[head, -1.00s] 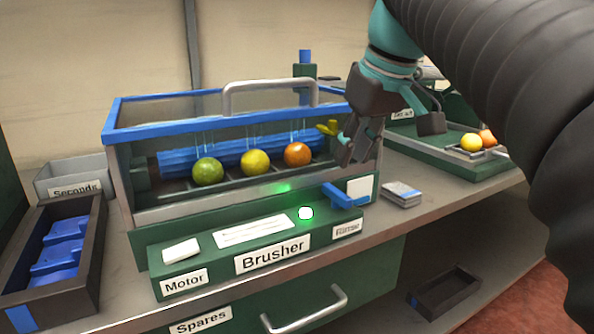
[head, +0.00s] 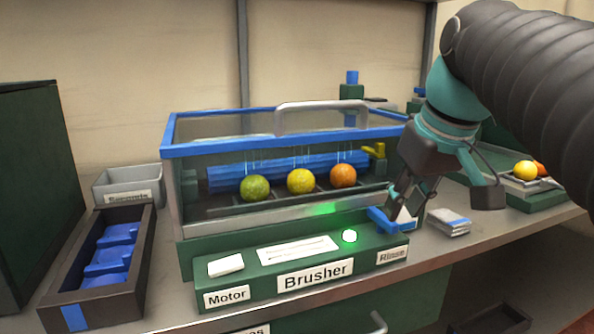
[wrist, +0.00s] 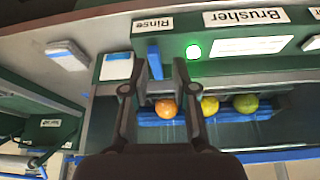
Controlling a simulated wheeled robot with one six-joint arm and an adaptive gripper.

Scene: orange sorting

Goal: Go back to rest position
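My gripper (head: 410,207) hangs at the right end of the Brusher machine, close to the blue Rinse lever (head: 379,221). In the wrist view my gripper (wrist: 161,68) has its two fingers apart with a gap between them. The blue lever (wrist: 154,62) shows in that gap, beyond the fingertips; I cannot tell if they touch it. No object is held. Inside the machine, a green fruit (head: 255,188), a yellow fruit (head: 300,181) and an orange fruit (head: 343,176) sit in a row under thin water streams, before the blue brush roller (head: 222,178).
A green light (head: 349,236) glows on the panel. A dark tray with blue pieces (head: 147,240) and a grey Seconds bin (head: 128,187) stand at left. A small block (head: 450,223) lies right of the machine. A tray at far right holds a yellow fruit (head: 524,170).

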